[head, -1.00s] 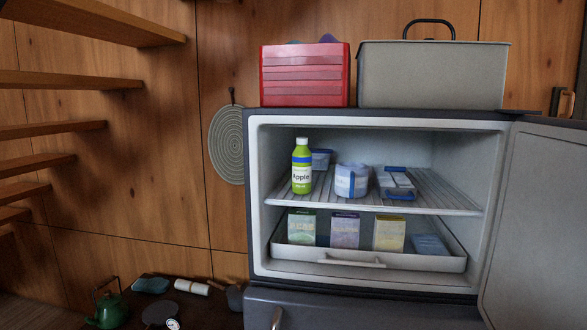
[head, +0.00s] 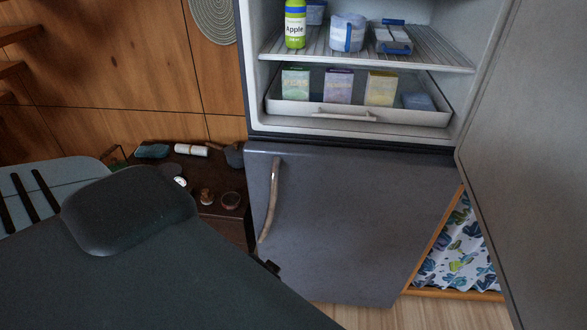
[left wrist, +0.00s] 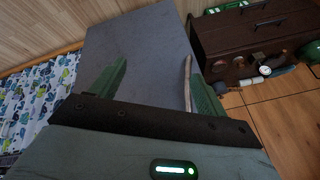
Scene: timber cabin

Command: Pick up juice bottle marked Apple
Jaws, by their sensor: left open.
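The juice bottle marked Apple (head: 295,24) is green with a white cap area cut by the top edge of the head view. It stands upright on the upper wire shelf of the open fridge, at the shelf's left end. My left gripper (left wrist: 158,82) shows in the left wrist view, its two green fingers spread apart with nothing between them. It is in front of the grey lower fridge door (left wrist: 140,50), well below the bottle. In the head view my dark left arm fills the lower left and the fingers cannot be made out. My right gripper is in no view.
A blue-and-white tub (head: 347,33) and a blue-trimmed container (head: 391,38) stand right of the bottle. A drawer (head: 345,115) with cartons is below. The open fridge door (head: 525,150) blocks the right side. A dark low cabinet (head: 228,207) with small items stands left.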

